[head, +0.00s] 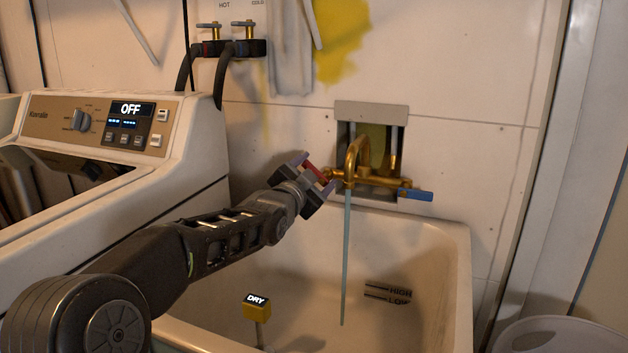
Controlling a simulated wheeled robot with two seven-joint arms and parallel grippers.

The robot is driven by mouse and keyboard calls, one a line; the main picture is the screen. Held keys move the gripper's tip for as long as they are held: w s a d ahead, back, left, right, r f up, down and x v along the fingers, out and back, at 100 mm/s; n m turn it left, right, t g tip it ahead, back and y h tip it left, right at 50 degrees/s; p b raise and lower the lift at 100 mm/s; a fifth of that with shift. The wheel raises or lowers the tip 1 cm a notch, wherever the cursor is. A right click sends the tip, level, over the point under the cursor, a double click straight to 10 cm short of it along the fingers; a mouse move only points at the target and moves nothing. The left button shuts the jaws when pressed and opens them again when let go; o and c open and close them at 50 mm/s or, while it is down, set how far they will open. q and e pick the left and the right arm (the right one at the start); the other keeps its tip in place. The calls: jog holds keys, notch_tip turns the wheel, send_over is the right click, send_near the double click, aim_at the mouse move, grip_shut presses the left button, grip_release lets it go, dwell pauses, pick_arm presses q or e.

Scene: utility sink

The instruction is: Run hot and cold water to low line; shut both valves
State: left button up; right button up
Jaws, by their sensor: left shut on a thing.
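The brass faucet (357,152) is on the back wall above the pale utility sink (462,290). A thin bluish stream of water (346,260) falls from its spout into the sink. My left gripper (319,178) is shut on the red valve handle (316,173) at the faucet's left end, partly covering it. The blue valve handle (415,195) at the right end points right, with nothing touching it. HIGH and LOW line marks (388,293) are on the sink's inner wall. A yellow sign (257,308) in the sink reads DRY. My right gripper is out of view.
A washing machine (150,135) with a display reading OFF stands left of the sink, under my left arm. Hose taps (228,47) marked HOT and COLD are on the wall above. A white round bin (560,335) is at lower right.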

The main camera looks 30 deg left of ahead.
pick_arm(q)
jog(key=shift+m, duration=0.3)
jog(key=o, duration=1.4)
jog(key=shift+c, duration=0.2)
jog(key=s+d, duration=0.1)
jog(key=s, duration=0.6)
jog(key=shift+s+p, duration=0.35)
jog(key=shift+p, duration=0.05)
